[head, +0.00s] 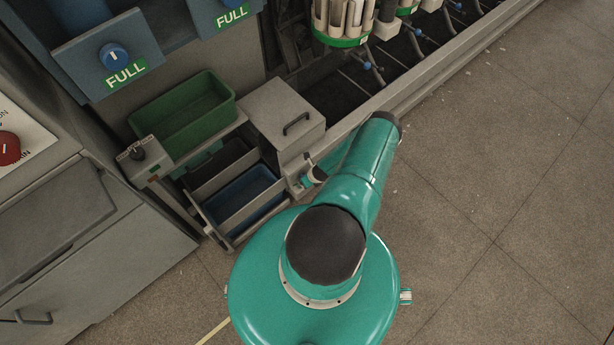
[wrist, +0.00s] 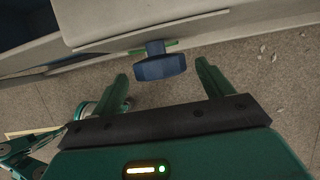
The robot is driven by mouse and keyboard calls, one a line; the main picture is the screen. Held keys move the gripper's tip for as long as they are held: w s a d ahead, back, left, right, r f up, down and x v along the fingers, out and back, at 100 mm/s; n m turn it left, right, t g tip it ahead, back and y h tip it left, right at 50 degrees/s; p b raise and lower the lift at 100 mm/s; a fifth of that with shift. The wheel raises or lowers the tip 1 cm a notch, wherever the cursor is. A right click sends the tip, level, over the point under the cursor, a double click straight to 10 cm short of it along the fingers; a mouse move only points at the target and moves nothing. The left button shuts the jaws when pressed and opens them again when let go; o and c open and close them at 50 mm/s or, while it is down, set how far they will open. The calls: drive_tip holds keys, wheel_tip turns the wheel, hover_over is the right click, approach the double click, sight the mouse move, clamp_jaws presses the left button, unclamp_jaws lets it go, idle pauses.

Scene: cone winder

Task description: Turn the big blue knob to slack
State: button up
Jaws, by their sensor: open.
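In the wrist view a dark blue knob (wrist: 160,68) with a bar-shaped grip sticks out from the edge of a pale grey panel, with a strip of green behind it. Its bar lies nearly level in the picture. My gripper (wrist: 163,74) is open, with one green finger on each side of the knob and a visible gap on both sides. No setting word is readable beside this knob. In the head view my arm hides most of the gripper, and a small blue part (head: 319,174) shows at the arm's edge beside the grey box.
A grey lidded box (head: 284,112), a green bin (head: 182,110) and a blue tray (head: 240,196) stand along the machine. Another blue knob (head: 113,57) is marked FULL on the upper panel. A red knob (head: 8,148) is at far left.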

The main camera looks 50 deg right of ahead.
drive_tip(key=shift+x, duration=1.1)
drive_tip(key=c, duration=1)
